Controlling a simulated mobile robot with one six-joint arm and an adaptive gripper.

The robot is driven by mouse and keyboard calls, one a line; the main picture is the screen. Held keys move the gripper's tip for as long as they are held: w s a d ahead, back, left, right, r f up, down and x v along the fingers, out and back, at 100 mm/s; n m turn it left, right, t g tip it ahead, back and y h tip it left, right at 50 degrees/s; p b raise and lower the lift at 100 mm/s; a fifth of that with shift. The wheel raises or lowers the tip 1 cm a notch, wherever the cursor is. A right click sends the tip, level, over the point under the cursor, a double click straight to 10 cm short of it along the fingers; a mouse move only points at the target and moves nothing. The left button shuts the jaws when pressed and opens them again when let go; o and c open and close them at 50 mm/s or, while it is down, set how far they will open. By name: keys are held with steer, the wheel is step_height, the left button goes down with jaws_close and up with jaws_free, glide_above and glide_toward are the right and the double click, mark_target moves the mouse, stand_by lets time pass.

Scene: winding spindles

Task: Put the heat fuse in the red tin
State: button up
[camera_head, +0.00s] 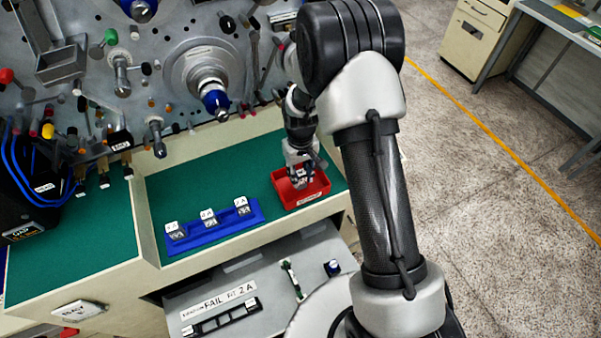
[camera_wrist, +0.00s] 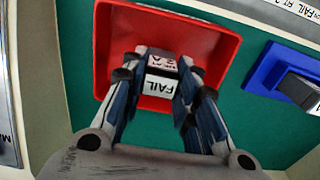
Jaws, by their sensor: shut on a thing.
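The red tin (camera_head: 318,187) is an open, shallow box on the green bench top, near its right end. My gripper (camera_head: 300,178) points down over the tin, with its fingertips at or inside the rim. The fuse shows against the red floor of the tin (camera_wrist: 222,45). I cannot tell whether it touches the floor. In the head view the fingers mostly hide it.
A blue rack (camera_head: 225,229) with several white-labelled blocks stands left of the tin; its end also shows in the wrist view (camera_wrist: 262,78). The grey panel (camera_head: 180,62) with spindles and pegs rises behind. Bare green mat (camera_head: 185,185) lies behind the rack.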

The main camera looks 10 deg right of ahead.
steer(key=o, duration=1.1)
steer(key=shift+f, duration=0.1)
steer(key=shift+c, duration=0.2)
step_height(320, 180, up, 12)
steer(key=p, duration=0.2)
step_height(320, 180, up, 10)
steer(key=t, duration=0.1)
glide_above(300, 173)
steer(key=s, duration=0.4)
steer(key=s+r+t, duration=0.1)
steer(key=s+r, duration=0.3)
steer(key=s, duration=0.3)
steer(key=s+r+m+t, duration=0.1)
steer(key=s+r, duration=0.2)
steer(key=s, duration=0.4)
steer(key=s+d+r+m+t, duration=0.1)
steer(key=s+r, duration=0.3)
steer(key=s, duration=0.4)
steer(key=shift+r+t, duration=0.3)
